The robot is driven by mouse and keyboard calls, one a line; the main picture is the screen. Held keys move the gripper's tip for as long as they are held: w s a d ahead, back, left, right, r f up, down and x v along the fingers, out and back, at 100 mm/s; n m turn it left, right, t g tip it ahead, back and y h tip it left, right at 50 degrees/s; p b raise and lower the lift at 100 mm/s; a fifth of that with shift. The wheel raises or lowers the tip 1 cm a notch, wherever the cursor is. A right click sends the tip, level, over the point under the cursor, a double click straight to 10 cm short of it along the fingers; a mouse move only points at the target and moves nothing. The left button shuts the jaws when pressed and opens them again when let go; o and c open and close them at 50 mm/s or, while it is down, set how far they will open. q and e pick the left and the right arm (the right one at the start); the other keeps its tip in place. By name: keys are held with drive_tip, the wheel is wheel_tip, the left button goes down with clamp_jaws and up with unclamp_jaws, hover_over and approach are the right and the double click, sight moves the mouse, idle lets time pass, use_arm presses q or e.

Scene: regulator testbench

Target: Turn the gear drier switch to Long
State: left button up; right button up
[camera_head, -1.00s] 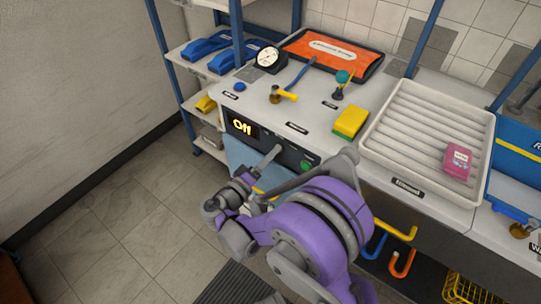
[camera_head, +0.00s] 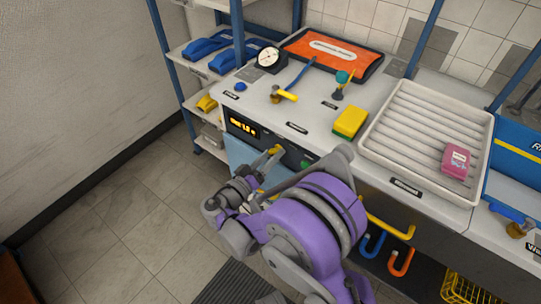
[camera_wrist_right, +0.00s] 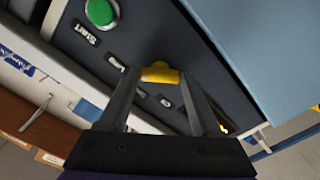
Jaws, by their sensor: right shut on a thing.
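The drier switch is a yellow knob (camera_head: 274,149) on the dark front panel under the bench top. It also shows in the right wrist view (camera_wrist_right: 160,75). My right gripper (camera_head: 269,157) has its two fingers on either side of the knob and is shut on it. The lit display (camera_head: 243,127) left of the knob shows small orange text that I cannot read surely. A green button (camera_wrist_right: 100,12) labelled Start sits beside the knob, with small partly hidden labels around the knob. My left gripper is not in view.
On the bench top are a hammer (camera_head: 284,96), a yellow sponge (camera_head: 350,122), a dial gauge (camera_head: 269,59) and a white ribbed tray (camera_head: 405,125). Coloured hooks (camera_head: 401,262) hang below the bench. Open floor lies to the left.

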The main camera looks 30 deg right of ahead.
drive_tip(key=o, duration=1.4)
drive_tip(key=p+v, duration=0.1)
drive_tip(key=v, duration=0.9)
drive_tip(key=shift+s+a, duration=0.2)
drive_tip(key=shift+a, duration=0.15)
